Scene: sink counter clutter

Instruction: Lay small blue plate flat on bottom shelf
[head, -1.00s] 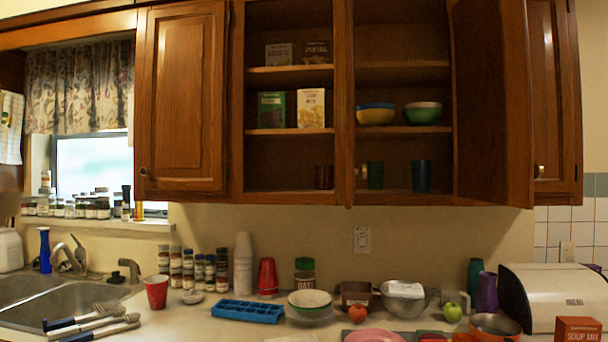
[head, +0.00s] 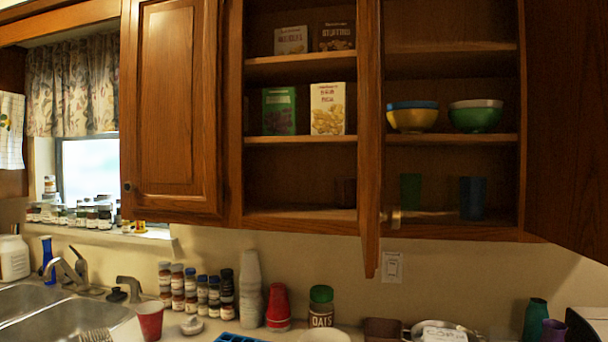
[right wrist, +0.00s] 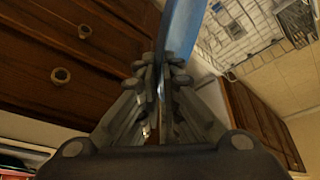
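The small blue plate (right wrist: 181,35) shows in the right wrist view as a blue disc seen nearly edge-on, upright between the fingers. My right gripper (right wrist: 160,65) is shut on its edge; the rest of the plate runs out of the top of that view. The open cabinet's bottom shelf shows in the head view: its left bay (head: 290,213) holds one dark cup (head: 345,192) at the right, with bare room left of it. Its right bay (head: 440,228) holds a green cup (head: 410,192) and a blue cup (head: 472,198). Neither gripper shows in the head view.
An open cabinet door (head: 370,150) stands edge-on between the bays, and another open door (head: 570,120) is at the right. Boxes and bowls fill parts of the upper shelves. The counter below carries jars (head: 190,290), stacked cups (head: 250,290) and an oats jar (head: 321,307).

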